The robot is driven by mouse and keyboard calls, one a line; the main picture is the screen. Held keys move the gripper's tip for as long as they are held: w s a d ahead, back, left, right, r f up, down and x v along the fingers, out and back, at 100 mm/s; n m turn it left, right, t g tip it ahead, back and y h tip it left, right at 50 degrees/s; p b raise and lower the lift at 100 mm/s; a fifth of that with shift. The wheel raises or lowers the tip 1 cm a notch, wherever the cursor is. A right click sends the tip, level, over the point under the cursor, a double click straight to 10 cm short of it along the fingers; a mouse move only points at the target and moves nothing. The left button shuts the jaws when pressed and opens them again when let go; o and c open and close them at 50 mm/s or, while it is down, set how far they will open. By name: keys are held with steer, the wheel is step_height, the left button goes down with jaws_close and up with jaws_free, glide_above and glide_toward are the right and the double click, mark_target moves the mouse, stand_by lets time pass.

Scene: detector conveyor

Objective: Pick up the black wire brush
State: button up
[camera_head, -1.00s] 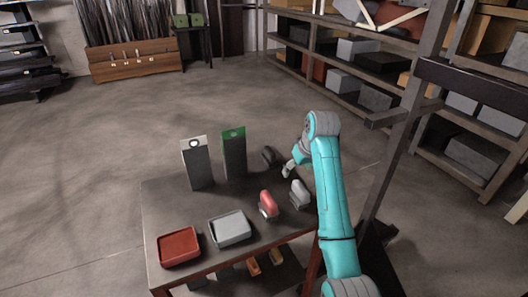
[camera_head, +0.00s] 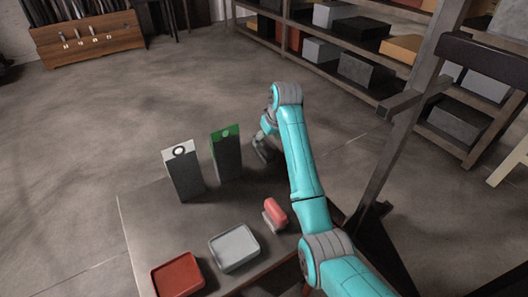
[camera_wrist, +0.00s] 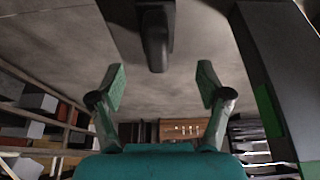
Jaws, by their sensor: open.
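The black wire brush (camera_head: 261,150) stands at the far right of the table, beside the green-topped upright box. My gripper (camera_head: 267,127) is at it, and my arm partly hides it. In the wrist view the dark brush (camera_wrist: 156,38) hangs from the top edge because the picture is upside down. My gripper (camera_wrist: 161,80) is open there, with one finger on either side of the brush's line. The brush shows just beyond the fingertips. I see no contact with either finger.
A green-topped box (camera_head: 227,158) and a white-topped box (camera_head: 184,174) stand upright on the table (camera_head: 145,221). A red brush (camera_head: 275,213), a grey tray (camera_head: 234,248) and a red tray (camera_head: 178,276) are nearer. The green-marked box (camera_wrist: 262,95) rises close right of my gripper in the wrist view.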

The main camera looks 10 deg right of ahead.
mark_target(266, 145)
steer(key=shift+x, duration=3.4)
steer(key=shift+d, duration=0.15)
steer(key=c, duration=1.3)
